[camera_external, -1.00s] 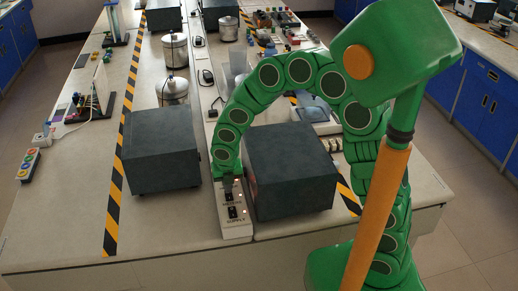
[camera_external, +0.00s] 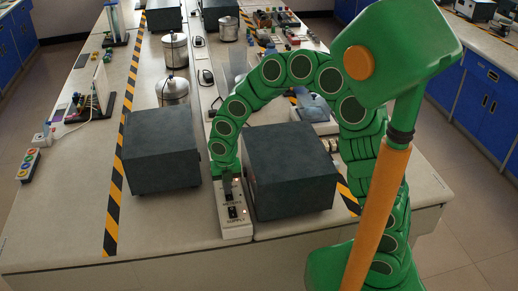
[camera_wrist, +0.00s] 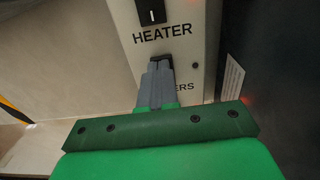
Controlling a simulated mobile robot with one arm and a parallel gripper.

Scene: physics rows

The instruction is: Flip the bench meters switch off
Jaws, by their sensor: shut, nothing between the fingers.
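The white switch panel (camera_external: 237,228) stands on the bench between two dark boxes. In the wrist view the panel (camera_wrist: 193,73) carries a black switch above the word HEATER. Below that is a label of which only "ERS" shows, with its black switch (camera_wrist: 160,59) mostly hidden behind my fingertips. My gripper (camera_wrist: 158,66) is shut and empty, with its grey fingertips at the lower edge of this switch; whether they touch it I cannot tell. In the external view my gripper (camera_external: 227,194) is over the panel, just above a switch marked SUPPLY (camera_external: 233,212). The meters switch's position is hidden.
A dark box (camera_external: 289,172) stands close on the right of the panel, and another dark box (camera_external: 161,150) stands to its left. Metal pots (camera_external: 173,90) are farther back. The bench front left of the panel is clear.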

